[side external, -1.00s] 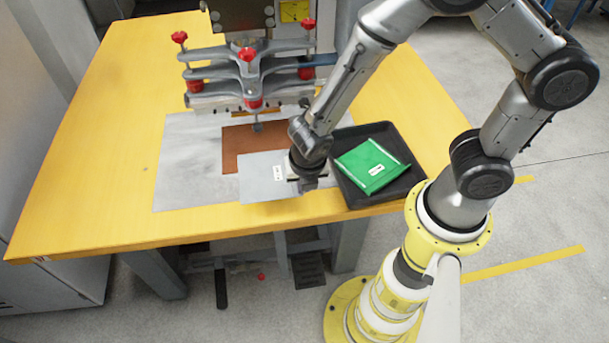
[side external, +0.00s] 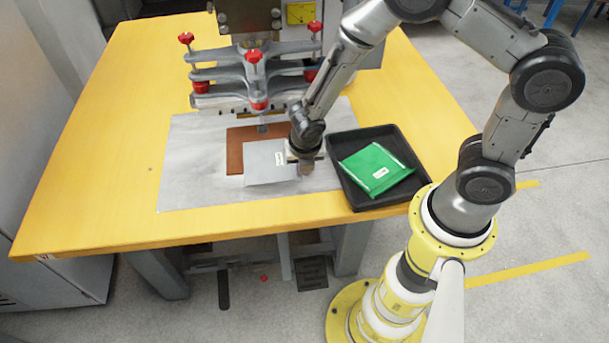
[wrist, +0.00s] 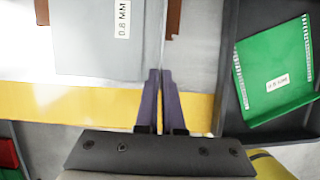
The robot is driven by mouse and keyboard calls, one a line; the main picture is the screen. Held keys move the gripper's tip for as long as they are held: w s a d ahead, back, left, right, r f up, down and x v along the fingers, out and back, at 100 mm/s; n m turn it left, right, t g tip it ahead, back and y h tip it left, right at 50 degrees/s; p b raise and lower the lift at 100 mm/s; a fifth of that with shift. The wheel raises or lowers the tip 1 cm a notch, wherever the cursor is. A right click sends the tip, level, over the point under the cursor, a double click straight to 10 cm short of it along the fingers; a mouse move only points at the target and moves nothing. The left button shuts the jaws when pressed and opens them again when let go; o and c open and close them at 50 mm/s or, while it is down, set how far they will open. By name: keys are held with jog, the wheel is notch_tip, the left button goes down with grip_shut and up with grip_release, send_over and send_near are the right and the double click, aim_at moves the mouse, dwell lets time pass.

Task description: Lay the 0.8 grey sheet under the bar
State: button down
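The grey sheet (side external: 262,172) lies partly over the brown pad (side external: 235,152), in front of the press bar (side external: 222,102); a gap separates its far edge from the bar. In the wrist view the grey sheet (wrist: 85,50) has a white label that seems to read 0.8 MM. My gripper (side external: 303,168) is at the sheet's right edge. In the wrist view my gripper (wrist: 160,72) has its narrow fingers close together on that edge, shut on the sheet. The bar is not recognisable in the wrist view.
A black tray (side external: 345,188) stands right of the sheet and holds a green packet (side external: 375,168), also labelled. A pale metal plate (side external: 190,165) lies under the work on the yellow table (side external: 110,150). The press's red knobs (side external: 253,56) stand above the bar.

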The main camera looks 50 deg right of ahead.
jog(key=shift+w+d+f, duration=0.2)
jog(key=shift+w+d, duration=3)
jog(key=shift+f, duration=1.05)
jog(key=shift+s+a+f, duration=0.1)
jog(key=shift+f, duration=0.05)
jog(key=c, duration=1)
grip_release()
jog(key=shift+o, duration=0.2)
